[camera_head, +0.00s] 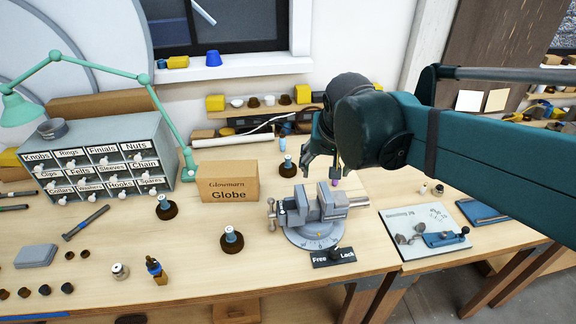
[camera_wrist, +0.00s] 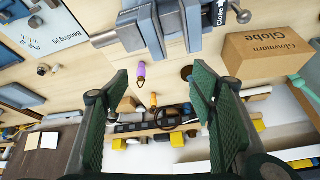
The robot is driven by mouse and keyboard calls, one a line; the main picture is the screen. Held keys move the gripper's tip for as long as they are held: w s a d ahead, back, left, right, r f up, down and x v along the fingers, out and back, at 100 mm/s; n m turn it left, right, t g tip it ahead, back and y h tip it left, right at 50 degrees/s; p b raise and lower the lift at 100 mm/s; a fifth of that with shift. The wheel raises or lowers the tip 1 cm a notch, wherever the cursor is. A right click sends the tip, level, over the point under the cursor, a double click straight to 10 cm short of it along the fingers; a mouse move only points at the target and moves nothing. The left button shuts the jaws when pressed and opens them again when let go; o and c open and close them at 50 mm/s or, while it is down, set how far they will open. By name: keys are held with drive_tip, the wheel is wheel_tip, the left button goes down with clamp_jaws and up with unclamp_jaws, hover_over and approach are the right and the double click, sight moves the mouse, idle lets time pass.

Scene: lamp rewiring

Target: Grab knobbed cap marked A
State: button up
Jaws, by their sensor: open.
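My gripper (camera_head: 321,168) is open and empty above the bench, behind the vise. In the wrist view its two green fingers (camera_wrist: 161,78) stand wide apart with nothing between them. No letter A is legible on any small part, so I cannot tell which one is the knobbed cap. Candidates are a pale knobbed piece (camera_head: 120,271) at the front left and two small pieces, one pale (camera_head: 423,188) and one dark-topped (camera_head: 439,190), right of the vise. A purple-topped item (camera_head: 336,182) stands just below the gripper; it also shows in the wrist view (camera_wrist: 141,70).
The grey vise (camera_head: 322,208) stands close in front of my gripper. The Globe box (camera_head: 228,182) and labelled drawer cabinet (camera_head: 95,160) are left. Dark round bases (camera_head: 231,241) are spread about. The bending jig board (camera_head: 425,228) lies right. Bare wood lies between vise and jig.

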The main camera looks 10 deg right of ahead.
drive_tip(key=w+a+m+g+p, duration=0.15)
drive_tip(key=w+p, duration=0.25)
drive_tip(key=w, duration=0.6)
drive_tip(key=m+g+h+p, duration=0.1)
drive_tip(key=m+h+p, duration=0.1)
drive_tip(key=m+p, duration=0.45)
hover_over(286, 159)
drive_tip(key=s+a+p, duration=0.1)
wheel_tip(286, 159, down, 6)
drive_tip(key=f+n, duration=0.1)
drive_tip(key=shift+h, duration=0.3)
wheel_tip(286, 159, down, 6)
drive_tip(key=shift+a+r, duration=0.15)
drive_tip(key=shift+r, duration=0.1)
drive_tip(key=shift+f, duration=0.3)
drive_tip(key=shift+x, duration=1.25)
